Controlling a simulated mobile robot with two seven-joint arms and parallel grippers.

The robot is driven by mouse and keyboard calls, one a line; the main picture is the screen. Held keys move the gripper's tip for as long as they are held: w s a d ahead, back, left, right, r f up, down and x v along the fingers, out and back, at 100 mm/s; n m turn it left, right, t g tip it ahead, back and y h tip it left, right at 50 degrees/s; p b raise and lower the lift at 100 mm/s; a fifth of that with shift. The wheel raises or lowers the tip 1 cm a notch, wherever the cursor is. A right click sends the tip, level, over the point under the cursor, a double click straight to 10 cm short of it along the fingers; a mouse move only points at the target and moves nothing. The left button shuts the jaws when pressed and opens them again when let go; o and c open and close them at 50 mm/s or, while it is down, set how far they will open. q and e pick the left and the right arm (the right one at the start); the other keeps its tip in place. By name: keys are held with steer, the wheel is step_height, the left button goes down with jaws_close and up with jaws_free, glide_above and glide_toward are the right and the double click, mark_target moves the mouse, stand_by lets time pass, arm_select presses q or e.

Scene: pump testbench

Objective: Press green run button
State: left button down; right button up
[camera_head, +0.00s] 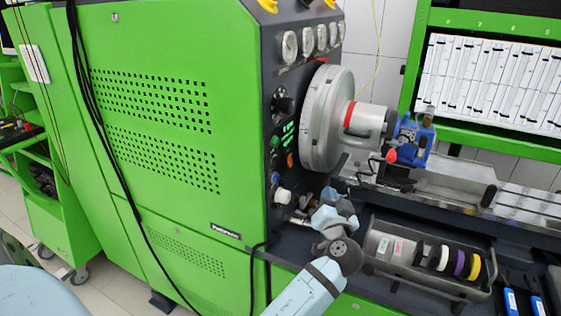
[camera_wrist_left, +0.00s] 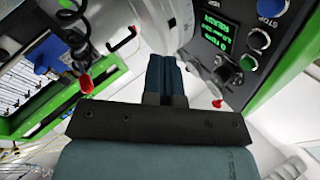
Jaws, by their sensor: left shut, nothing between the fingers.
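The control panel (camera_wrist_left: 215,45) is on the dark end face of the green machine (camera_head: 170,110). The green button (camera_wrist_left: 248,62) sits on the panel near the lit READY display, beside a black knob (camera_wrist_left: 260,38). A small green button also shows on the panel in the head view (camera_head: 275,142). My right gripper is not in view.
The large round chuck (camera_head: 326,118) juts out right of the panel. A blue device (camera_head: 413,140) stands on the bench beyond it. A grey tray (camera_head: 380,265) with coloured discs lies at the lower right. Black cables hang down the machine's front.

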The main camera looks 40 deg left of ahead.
mark_target(276, 142)
arm_select(q)
step_height(276, 142, up, 12)
steer(key=n+g+y+b, duration=0.3)
steer(key=n+g+y, duration=0.2)
steer(key=n+y, duration=0.3)
steer(key=shift+s+a+f+y, duration=0.2)
steer(key=shift+s+a+y, duration=0.05)
steer(key=shift+a+y, duration=0.1)
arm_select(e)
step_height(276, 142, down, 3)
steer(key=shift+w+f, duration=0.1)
arm_select(q)
steer(key=s+a+p, duration=0.2)
steer(key=a+p, duration=0.2)
steer(key=a, duration=0.4)
steer(key=shift+a+p, duration=0.25)
steer(key=shift+p, duration=0.15)
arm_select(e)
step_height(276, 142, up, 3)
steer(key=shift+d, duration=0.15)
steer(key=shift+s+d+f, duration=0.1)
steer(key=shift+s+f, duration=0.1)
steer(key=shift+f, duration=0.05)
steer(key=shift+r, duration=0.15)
